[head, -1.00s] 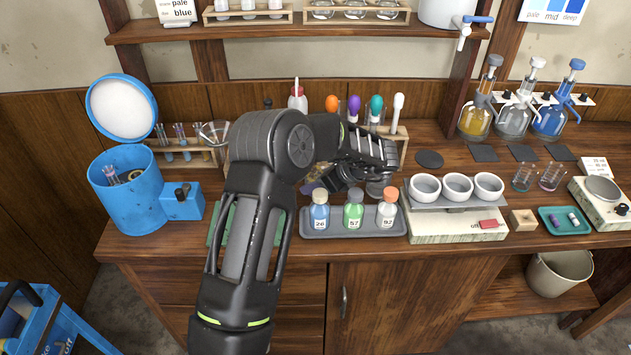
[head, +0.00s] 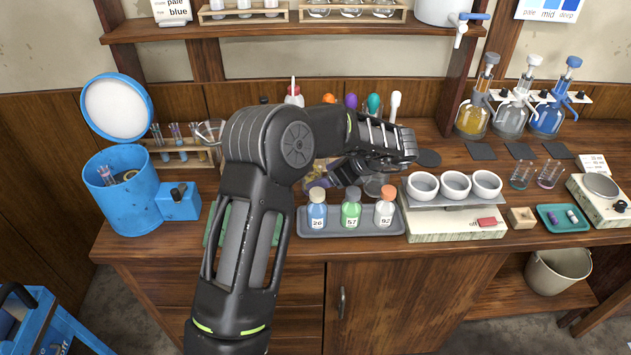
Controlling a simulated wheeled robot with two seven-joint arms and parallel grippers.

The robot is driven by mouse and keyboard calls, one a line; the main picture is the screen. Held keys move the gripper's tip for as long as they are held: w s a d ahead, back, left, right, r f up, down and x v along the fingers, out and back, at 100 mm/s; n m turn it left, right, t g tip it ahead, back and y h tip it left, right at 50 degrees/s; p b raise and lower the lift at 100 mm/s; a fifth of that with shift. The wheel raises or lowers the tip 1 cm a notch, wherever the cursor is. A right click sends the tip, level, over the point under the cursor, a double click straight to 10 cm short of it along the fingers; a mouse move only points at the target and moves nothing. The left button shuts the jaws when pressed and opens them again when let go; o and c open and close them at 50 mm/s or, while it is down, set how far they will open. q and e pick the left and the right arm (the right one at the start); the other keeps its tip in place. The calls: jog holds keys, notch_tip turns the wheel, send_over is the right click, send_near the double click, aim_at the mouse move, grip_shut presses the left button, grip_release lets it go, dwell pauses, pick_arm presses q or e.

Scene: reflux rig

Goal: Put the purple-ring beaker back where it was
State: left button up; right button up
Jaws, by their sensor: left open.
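My left gripper (head: 347,172) is open behind the grey tray of bottles, its jaws partly hidden by my own arm. A clear glass vessel (head: 374,186) stands just right of the jaws, partly covered by the wrist. A purple patch (head: 318,184) shows at the left of the jaws; I cannot tell if it is the purple-ring beaker. Two small beakers stand at the right of the bench: one with a teal tint (head: 521,175) and one with a pinkish-purple tint (head: 550,174). My right gripper is not in view.
The grey tray (head: 330,228) with three capped bottles is in front of the gripper. White bowls (head: 455,186) stand on a balance to the right. A dark round pad (head: 428,158) lies bare behind them. A rack with coloured droppers (head: 374,105) is behind the wrist.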

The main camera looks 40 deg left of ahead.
pick_arm(q)
jog(key=v, duration=0.6)
jog(key=shift+d+r, duration=0.2)
